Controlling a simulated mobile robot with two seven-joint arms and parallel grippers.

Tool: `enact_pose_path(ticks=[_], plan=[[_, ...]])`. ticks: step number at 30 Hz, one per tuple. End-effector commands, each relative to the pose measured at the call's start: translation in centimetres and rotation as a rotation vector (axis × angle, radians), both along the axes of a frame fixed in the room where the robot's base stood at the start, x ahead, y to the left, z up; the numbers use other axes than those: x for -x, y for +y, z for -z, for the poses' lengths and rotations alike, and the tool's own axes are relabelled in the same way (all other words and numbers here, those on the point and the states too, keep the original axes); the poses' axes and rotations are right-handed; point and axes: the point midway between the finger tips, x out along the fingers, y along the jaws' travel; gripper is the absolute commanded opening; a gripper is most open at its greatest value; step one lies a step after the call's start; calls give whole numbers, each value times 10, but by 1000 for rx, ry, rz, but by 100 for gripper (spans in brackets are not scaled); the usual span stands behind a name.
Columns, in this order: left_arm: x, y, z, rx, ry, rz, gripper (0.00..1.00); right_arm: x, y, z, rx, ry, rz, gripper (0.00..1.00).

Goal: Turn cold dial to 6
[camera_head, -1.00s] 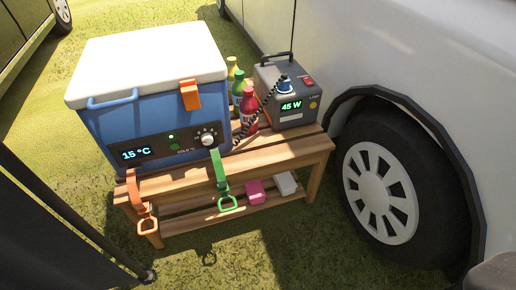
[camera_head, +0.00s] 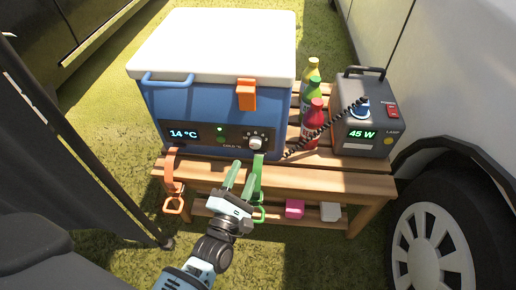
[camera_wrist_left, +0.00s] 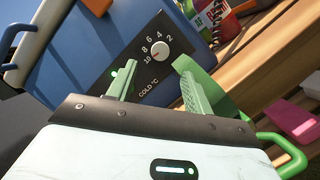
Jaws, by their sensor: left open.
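The cold dial (camera_head: 256,143) is a white knob on the dark front panel of a blue cooler (camera_head: 190,110) with a white lid. In the left wrist view the dial (camera_wrist_left: 158,51) has the numbers 2 to 10 around it, and its red mark appears to point near 10. The cooler's display (camera_head: 184,134) reads 14 °C. My left gripper (camera_head: 242,175) is open and empty, below and in front of the dial, not touching it. In the left wrist view its fingers (camera_wrist_left: 152,80) stand apart, with the dial beyond them. My right gripper is not in view.
A green strap (camera_head: 257,180) hangs just beside the left gripper, and an orange strap (camera_head: 173,185) hangs further left. Bottles (camera_head: 311,125) and a lamp power box (camera_head: 361,120) stand right of the cooler on the wooden bench (camera_head: 340,182). A car wheel (camera_head: 430,245) is at right.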

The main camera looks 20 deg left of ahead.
Motion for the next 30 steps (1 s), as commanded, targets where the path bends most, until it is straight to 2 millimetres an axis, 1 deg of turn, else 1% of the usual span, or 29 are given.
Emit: enact_pose_path(ticks=[9,15,20,27,28,30], plan=[[-43,2,-8,-1,-1,-1,51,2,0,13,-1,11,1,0],[-65,3,-13,0,1,1,51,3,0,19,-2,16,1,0],[-72,3,-15,-2,1,0,51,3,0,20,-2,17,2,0],[-73,4,-16,-2,1,0,51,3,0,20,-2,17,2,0],[-73,4,-16,-2,1,0,48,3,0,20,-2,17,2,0],[-73,4,-16,-2,1,0,39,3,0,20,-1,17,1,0]])
